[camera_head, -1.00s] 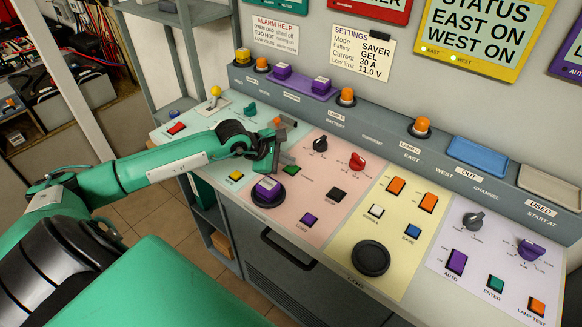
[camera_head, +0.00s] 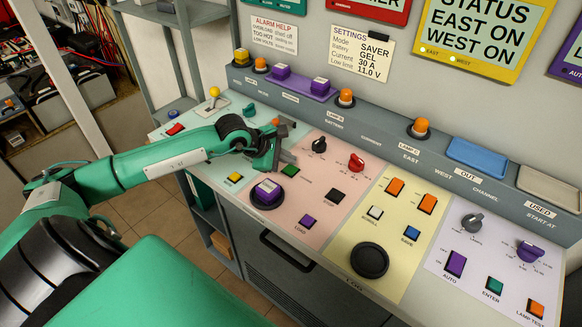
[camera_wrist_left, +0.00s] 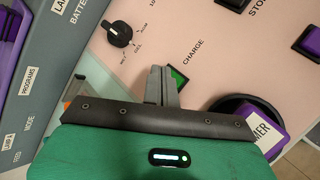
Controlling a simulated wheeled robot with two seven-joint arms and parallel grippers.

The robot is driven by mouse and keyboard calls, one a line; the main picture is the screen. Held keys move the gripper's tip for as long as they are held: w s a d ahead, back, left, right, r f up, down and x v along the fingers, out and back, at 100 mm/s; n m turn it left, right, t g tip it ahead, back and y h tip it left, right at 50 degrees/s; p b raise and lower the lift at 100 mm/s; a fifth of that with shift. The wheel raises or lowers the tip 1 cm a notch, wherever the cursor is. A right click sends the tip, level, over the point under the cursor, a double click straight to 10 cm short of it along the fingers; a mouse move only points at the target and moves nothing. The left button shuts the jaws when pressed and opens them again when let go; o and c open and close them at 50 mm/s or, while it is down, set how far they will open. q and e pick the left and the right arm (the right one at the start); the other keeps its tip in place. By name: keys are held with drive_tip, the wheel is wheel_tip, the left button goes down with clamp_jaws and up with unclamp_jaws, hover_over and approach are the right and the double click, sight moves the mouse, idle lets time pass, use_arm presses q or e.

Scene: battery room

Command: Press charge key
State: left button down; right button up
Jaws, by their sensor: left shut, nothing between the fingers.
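The charge key is a small green square key (camera_head: 290,170) on the pink panel, left of the black key. In the left wrist view the green key (camera_wrist_left: 180,78) sits below the printed word CHARGE, partly hidden by my fingers. My left gripper (camera_head: 286,157) is shut and empty, just behind and above the green key in the head view. In the left wrist view its grey fingertips (camera_wrist_left: 159,72) overlap the key's left edge. I cannot tell whether they touch it. My right gripper is in neither view.
A purple block (camera_head: 267,190) on a round black base stands close in front of the green key. A black knob (camera_head: 319,145) and a red knob (camera_head: 356,162) stick up behind it. Purple (camera_head: 308,222) and black (camera_head: 335,195) keys are nearby.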

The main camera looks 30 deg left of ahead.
sight(287, 170)
use_arm(q)
wheel_tip(287, 170, up, 2)
drive_tip(key=shift+r, duration=0.25)
drive_tip(key=shift+a+r+p, duration=0.1)
drive_tip(key=shift+r+p, duration=0.2)
drive_tip(key=shift+r, duration=0.05)
idle(0.4)
